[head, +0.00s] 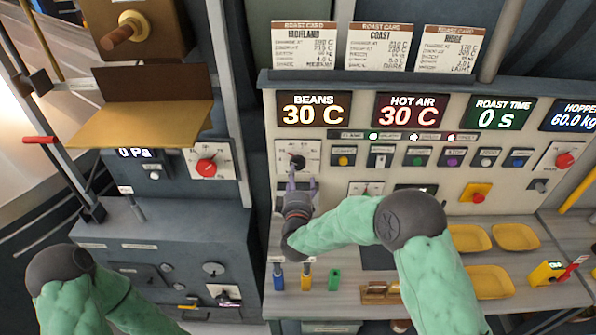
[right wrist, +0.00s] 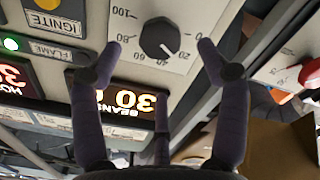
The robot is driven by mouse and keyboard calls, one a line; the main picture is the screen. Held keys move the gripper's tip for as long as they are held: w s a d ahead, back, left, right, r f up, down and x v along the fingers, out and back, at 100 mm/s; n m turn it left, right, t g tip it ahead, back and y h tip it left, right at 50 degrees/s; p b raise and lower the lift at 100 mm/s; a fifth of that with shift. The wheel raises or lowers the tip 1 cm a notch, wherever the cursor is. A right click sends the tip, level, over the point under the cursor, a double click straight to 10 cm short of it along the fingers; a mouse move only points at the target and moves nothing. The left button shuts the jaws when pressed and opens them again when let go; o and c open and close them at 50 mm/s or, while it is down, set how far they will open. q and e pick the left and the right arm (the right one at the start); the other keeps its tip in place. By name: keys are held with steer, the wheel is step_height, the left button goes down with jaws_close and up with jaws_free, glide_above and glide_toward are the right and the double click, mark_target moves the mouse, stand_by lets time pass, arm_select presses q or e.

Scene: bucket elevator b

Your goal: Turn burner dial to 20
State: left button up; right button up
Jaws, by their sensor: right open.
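The burner dial is a black round knob (head: 297,161) on a pale plate under the BEANS display. In the right wrist view the knob (right wrist: 160,38) sits inside an upside-down scale marked 0 to 100. Its white mark sits on the side of the low numbers, near 20 and 40; I cannot read the exact setting. My right gripper (head: 303,181) is open in front of the dial. In the right wrist view its fingertips (right wrist: 160,48) stand either side of the knob, with visible gaps. My left arm shows at lower left, but its gripper is not in view.
A row of small buttons (head: 415,156) runs right of the dial. BEANS (head: 313,110) and HOT AIR (head: 411,110) displays read 30 C. A red knob (head: 206,167) sits on the left machine. Yellow trays (head: 515,237) and small coloured items (head: 306,276) stand on the counter.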

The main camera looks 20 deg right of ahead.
steer(key=shift+v, duration=2.6)
steer(key=shift+f, duration=0.1)
